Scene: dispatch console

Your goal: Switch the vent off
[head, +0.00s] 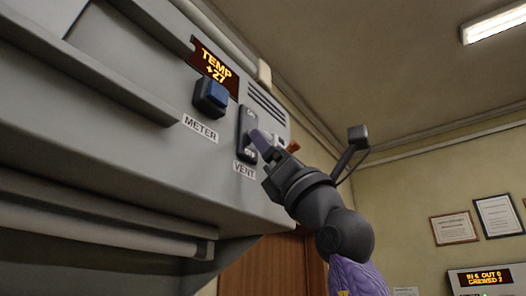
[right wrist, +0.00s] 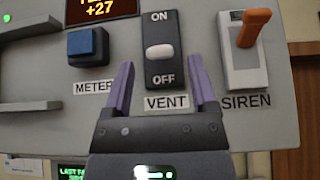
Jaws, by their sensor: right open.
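The vent switch (right wrist: 162,68) is a black plate with ON at the top, OFF at the bottom and a white knob near the middle. I cannot tell firmly which way the knob is set. The VENT label (right wrist: 167,102) is below it. In the head view the switch plate (head: 246,128) is partly behind my right gripper (head: 262,140). In the right wrist view my right gripper (right wrist: 162,64) is open, with its purple fingers on either side of the plate's lower half and nothing between them. Contact cannot be told. My left gripper is not in view.
A blue METER button (right wrist: 87,43) is left of the switch, under a TEMP +27 display (head: 215,67). A SIREN switch with an orange lever (right wrist: 254,27) is to the right, close to the right finger. The grey console (head: 90,130) fills the left.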

